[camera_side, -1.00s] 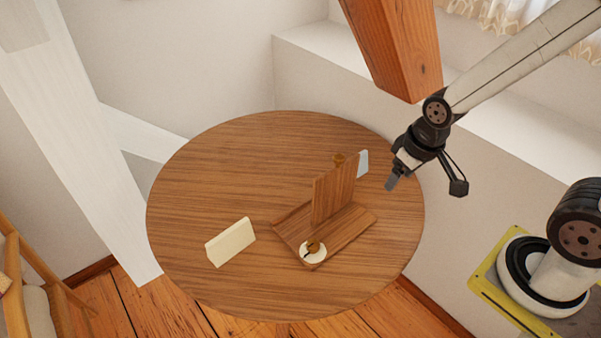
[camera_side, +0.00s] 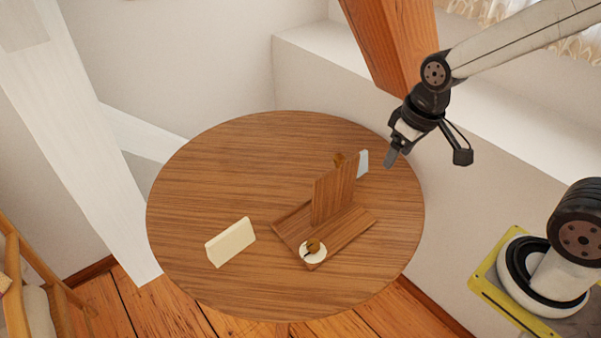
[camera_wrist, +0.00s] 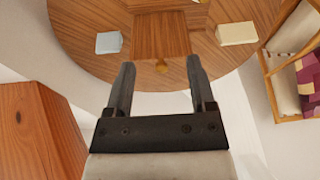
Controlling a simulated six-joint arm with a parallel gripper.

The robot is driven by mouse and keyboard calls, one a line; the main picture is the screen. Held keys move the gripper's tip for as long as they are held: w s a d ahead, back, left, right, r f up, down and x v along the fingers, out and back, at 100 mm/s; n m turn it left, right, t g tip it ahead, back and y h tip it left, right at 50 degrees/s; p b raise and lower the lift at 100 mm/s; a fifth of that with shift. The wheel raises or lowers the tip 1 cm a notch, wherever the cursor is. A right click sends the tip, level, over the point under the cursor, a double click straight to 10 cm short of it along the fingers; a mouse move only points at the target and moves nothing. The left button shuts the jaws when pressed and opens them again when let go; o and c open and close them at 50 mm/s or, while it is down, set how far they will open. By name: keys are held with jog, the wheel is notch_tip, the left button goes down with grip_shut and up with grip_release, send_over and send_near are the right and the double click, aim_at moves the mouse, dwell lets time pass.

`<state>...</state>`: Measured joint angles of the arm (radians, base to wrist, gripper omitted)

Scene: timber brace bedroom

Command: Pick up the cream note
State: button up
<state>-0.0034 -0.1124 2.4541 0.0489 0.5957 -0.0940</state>
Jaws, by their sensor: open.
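The cream note (camera_side: 231,242) stands like a small folded card on the round wooden table (camera_side: 215,165), left of the wooden stand. It also shows in the wrist view (camera_wrist: 237,33), to the upper right of the fingers. My gripper (camera_side: 391,159) is open and empty, above the far right part of the table and well apart from the cream note. In the wrist view my gripper (camera_wrist: 160,63) has its two fingers spread, with a small brass knob (camera_wrist: 162,67) seen between them.
A wooden stand with an upright board (camera_side: 333,190) stands between my gripper and the cream note. A white disc (camera_side: 314,257) with a brass piece lies at its front. A pale blue note (camera_side: 363,162) is behind it. A timber beam (camera_side: 390,45) rises beyond the arm.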

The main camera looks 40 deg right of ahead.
jog(key=w+a+n+g+y, duration=0.2)
jog(key=w+a+n+y, duration=0.4)
jog(key=w+a+n, duration=0.55)
jog(key=w+a+n+g+y, duration=0.3)
jog(key=w+a+n+y, duration=0.4)
jog(key=w, duration=0.7)
jog(key=n+h, duration=0.1)
send_near(229, 231)
jog(key=a, duration=0.2)
jog(key=shift+s+d+f, duration=0.25)
jog(key=shift+x, duration=1.3)
jog(key=shift+a, duration=0.1)
